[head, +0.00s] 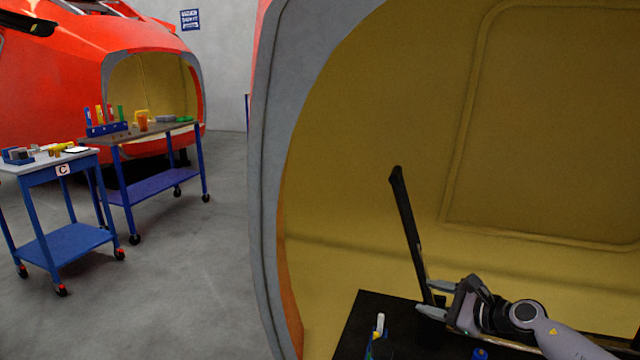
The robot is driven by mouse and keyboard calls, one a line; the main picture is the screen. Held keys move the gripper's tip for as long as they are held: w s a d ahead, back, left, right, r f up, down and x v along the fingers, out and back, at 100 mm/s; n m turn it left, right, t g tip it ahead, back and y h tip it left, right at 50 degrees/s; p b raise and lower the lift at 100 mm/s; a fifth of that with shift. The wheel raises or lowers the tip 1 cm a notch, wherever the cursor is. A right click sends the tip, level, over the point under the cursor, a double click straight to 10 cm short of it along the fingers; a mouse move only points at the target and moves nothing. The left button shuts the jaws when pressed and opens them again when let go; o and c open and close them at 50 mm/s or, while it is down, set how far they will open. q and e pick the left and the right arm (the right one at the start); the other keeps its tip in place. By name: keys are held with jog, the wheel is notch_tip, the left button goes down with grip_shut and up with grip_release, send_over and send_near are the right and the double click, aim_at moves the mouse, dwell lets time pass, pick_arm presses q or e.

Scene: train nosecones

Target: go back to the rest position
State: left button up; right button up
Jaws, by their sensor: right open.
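My right gripper (424,298) reaches in from the lower right, inside the opening of the near nosecone (350,180). Its two grey fingers are apart and point left. A long dark bar (405,215) stands tilted at the fingers, its top leaning left. Its lower end passes at or between the fingertips; I cannot tell whether they touch. My left gripper is not in view.
A black surface (365,310) lies below the gripper, with a small white-tipped item (380,325) on it. The nosecone's grey rim (262,200) stands to the left. Beyond are a blue cart (60,170), a tool table (150,132) and another red nosecone (50,80). Grey floor between is clear.

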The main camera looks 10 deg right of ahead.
jog(key=s+a+m+t+h, duration=0.1)
jog(key=s+a+m+t, duration=0.3)
jog(key=a+m, duration=0.65)
jog(key=s+d+f+m+g+h, duration=0.1)
jog(key=s+f+m+g+h, duration=0.1)
jog(key=s+m, duration=0.4)
jog(key=s+d+f+m+g+h, duration=0.1)
jog(key=s+f+m+g+h, duration=0.1)
jog(key=s+m, duration=0.5)
jog(key=s+d+f+m+g+h, duration=0.2)
jog(key=s+f+m+h, duration=0.2)
jog(key=m, duration=1.2)
jog(key=shift+s+f+m+g, duration=0.2)
jog(key=shift+s+m+g, duration=0.1)
jog(key=shift+s, duration=1.2)
jog(key=s+a+f+m+g+y, duration=0.1)
jog(key=s+a+m+g+y, duration=0.15)
jog(key=s+m+g, duration=0.9)
notch_tip(320, 180, down, 8)
jog(key=w+a+n+t+y+p, duration=0.1)
jog(key=w+a+n+t, duration=0.1)
jog(key=t, duration=1)
jog(key=shift+a+n+p, duration=0.3)
jog(key=shift+a+n, duration=0.15)
jog(key=shift+n, duration=0.65)
